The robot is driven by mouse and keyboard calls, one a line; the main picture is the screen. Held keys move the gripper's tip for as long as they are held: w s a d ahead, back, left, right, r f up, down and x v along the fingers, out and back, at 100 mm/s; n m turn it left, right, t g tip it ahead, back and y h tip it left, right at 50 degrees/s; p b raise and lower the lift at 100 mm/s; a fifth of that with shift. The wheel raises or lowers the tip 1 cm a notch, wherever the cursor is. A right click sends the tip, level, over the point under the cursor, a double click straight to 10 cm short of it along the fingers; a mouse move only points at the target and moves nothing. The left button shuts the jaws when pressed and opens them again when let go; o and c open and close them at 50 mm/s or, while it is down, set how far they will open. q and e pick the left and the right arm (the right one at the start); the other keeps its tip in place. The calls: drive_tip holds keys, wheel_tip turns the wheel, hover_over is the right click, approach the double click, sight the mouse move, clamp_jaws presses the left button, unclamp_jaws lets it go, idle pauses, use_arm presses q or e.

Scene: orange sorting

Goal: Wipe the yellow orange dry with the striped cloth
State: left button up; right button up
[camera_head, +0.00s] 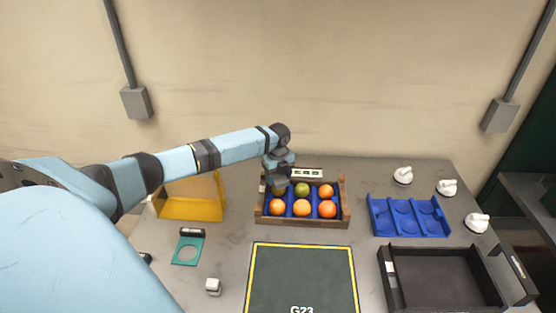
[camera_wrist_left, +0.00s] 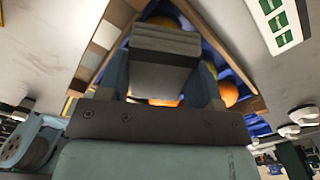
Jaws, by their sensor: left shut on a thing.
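The yellow orange (camera_head: 278,190) sits at the back left of the wooden crate (camera_head: 302,223), partly hidden by my left gripper (camera_head: 281,181). In the left wrist view, a yellow fruit (camera_wrist_left: 167,20) shows just past the gripper. My left gripper is shut on a grey folded thing with faint bands (camera_wrist_left: 165,46), which seems to be the striped cloth. No other cloth is clearly visible. I cannot tell whether it touches the fruit. A greenish orange (camera_head: 302,189) and several orange ones, such as this one (camera_head: 302,207), fill other cells. My right gripper is not visible.
A yellow bin (camera_head: 190,208) stands left of the crate. A blue tray (camera_head: 408,230) and a black tray (camera_head: 440,275) lie right, with white objects (camera_head: 447,187) beyond.

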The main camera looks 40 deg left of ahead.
use_arm(q)
drive_tip(key=shift+f, duration=0.4)
idle(1.4)
drive_tip(key=shift+s+d, duration=0.1)
drive_tip(key=shift+d, duration=0.05)
